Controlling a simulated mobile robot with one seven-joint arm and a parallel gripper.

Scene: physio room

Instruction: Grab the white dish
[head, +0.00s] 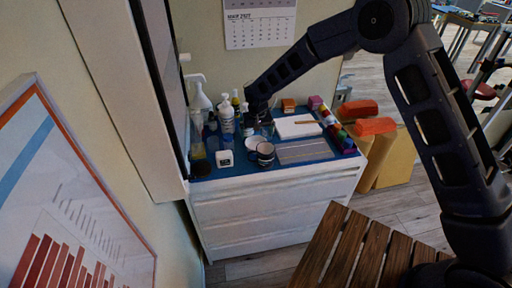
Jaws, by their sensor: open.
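A small white dish (255,142) appears to sit on the blue top of the white drawer cabinet (235,175), near its middle. A dark-banded round jar (266,155) stands close in front of it and partly overlaps it in the picture. My gripper (260,117) points down over the cabinet top, just behind the dish and apart from it in the picture. Its fingers are small and dark, and I see nothing held in them.
A spray bottle (200,97), a pump bottle (226,113) and other bottles crowd the left. A white cube clock (225,158) stands front left. A white notepad (298,126), a grey keyboard-like slab (304,151) and coloured rolls (340,135) fill the right. A slatted wooden surface (355,250) is in front.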

